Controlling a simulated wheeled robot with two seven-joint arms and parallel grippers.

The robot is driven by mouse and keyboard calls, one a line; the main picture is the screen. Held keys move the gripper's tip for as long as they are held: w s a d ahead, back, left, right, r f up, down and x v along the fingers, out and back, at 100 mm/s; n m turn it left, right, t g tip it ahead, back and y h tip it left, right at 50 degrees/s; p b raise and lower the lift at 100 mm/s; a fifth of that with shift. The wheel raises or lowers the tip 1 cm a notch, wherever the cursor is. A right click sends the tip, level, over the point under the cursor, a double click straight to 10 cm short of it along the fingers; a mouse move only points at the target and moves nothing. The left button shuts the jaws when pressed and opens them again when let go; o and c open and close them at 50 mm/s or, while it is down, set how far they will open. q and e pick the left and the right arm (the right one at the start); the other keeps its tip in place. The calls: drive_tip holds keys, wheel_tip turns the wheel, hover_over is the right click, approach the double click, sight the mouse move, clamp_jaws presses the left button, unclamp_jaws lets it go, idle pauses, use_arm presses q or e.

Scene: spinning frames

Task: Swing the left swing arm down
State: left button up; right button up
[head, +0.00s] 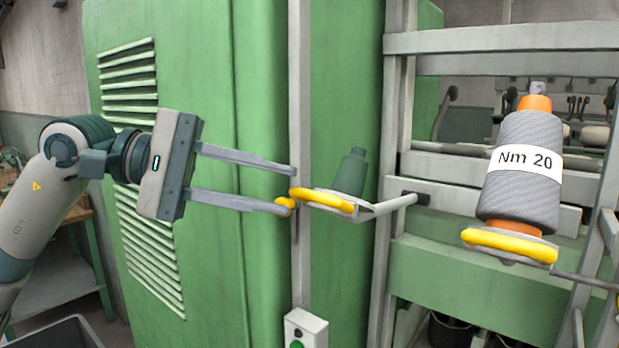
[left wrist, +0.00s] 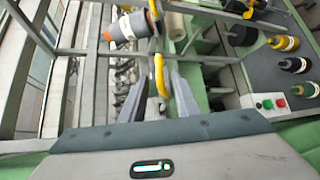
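The left swing arm (head: 388,205) is a light grey bar reaching out from the frame, with a yellow disc (head: 327,200) on its end. A bare dark green peg (head: 351,172) stands on the disc. A small yellow knob (head: 285,203) sticks out on the disc's left side. My left gripper (head: 289,189) is open, its two fingers pointing at the disc; the lower fingertip overlaps the knob in the head view. In the left wrist view, yellow (left wrist: 160,75) shows between the spread finger tips (left wrist: 159,88); contact cannot be told. My right gripper is not in view.
A grey bobbin marked Nm 20 (head: 522,170) stands on another yellow disc (head: 508,244) to the right. A green cabinet (head: 190,100) stands behind my left gripper. A button box (head: 305,329) is below. Frame posts (head: 392,150) stand beside the swing arm.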

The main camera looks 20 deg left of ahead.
sight(303, 192)
use_arm(q)
drive_tip(key=p+x, duration=0.1)
drive_tip(key=x, duration=0.3)
drive_tip(key=shift+d+r+p, duration=0.1)
drive_tip(key=shift+r+p, duration=0.05)
drive_tip(key=shift+p, duration=0.2)
drive_tip(key=shift+x, duration=0.8)
clamp_jaws()
